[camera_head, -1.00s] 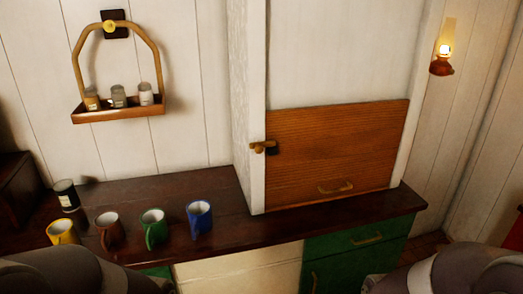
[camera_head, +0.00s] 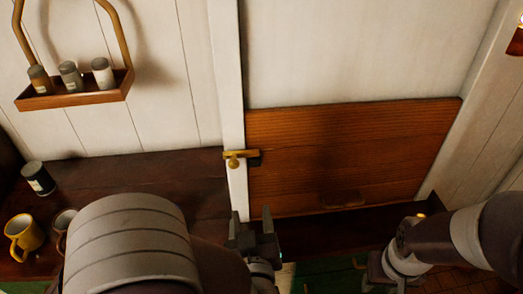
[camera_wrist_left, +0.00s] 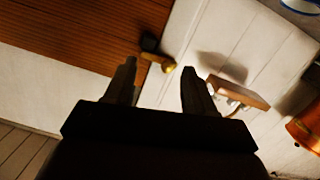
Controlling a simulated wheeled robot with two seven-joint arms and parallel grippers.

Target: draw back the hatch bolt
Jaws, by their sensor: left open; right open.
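The hatch bolt (camera_head: 240,155) is brass with a round knob and lies across the white post at the left edge of the wooden hatch (camera_head: 350,150). Its right end meets a dark bracket on the hatch. My left gripper (camera_head: 254,222) is open and empty, below the bolt and apart from it. In the left wrist view, the bolt (camera_wrist_left: 168,66) shows beyond and between the open fingers (camera_wrist_left: 158,75). My right gripper (camera_head: 378,275) is low in the head view, below the hatch's right part, empty and partly cut off by the bottom edge.
A hanging shelf (camera_head: 80,93) with small jars is on the wall at left. A dark jar (camera_head: 38,178), a yellow mug (camera_head: 24,235) and another mug stand on the dark counter (camera_head: 140,175). My left arm hides part of the counter.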

